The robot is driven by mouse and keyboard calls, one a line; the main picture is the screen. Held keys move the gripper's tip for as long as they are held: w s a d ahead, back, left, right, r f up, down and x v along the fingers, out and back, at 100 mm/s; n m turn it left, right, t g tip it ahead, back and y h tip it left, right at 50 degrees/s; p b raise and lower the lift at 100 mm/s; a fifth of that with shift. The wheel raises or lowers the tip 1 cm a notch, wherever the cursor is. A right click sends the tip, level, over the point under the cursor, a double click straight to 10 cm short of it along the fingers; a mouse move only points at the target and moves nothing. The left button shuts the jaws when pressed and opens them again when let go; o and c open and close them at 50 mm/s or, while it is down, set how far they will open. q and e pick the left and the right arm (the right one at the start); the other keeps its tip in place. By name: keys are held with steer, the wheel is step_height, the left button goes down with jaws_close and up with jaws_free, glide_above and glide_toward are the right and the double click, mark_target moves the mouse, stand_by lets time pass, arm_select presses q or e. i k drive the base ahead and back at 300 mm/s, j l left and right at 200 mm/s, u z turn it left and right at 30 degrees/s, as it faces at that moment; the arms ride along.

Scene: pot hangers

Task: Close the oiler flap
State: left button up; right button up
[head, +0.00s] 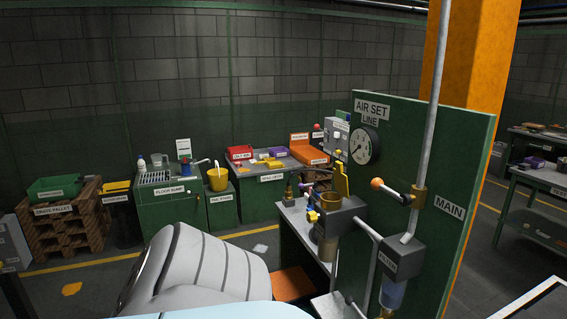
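A green board (430,170) carries an air set with a round gauge (363,145) and a label reading AIR SET LINE. On its left side is a dark block (342,214) with an amber-brown bowl (328,248) below it, which looks like the oiler. A yellow flap (341,181) stands roughly upright above this block, so it looks open. A thick white and grey arm part of mine fills the lower left, apart from the flap in the picture. Neither of my grippers shows in this view.
A filter block (402,257) with a blue bowl (392,294) and an orange-knobbed valve lever (377,184) are right of the oiler. A green bench (294,226) stands behind it. Crates and a yellow bucket (218,179) are by the back wall.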

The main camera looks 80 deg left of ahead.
mark_target(341, 183)
steer(key=k+j+u, duration=0.1)
steer(key=u, duration=2.05)
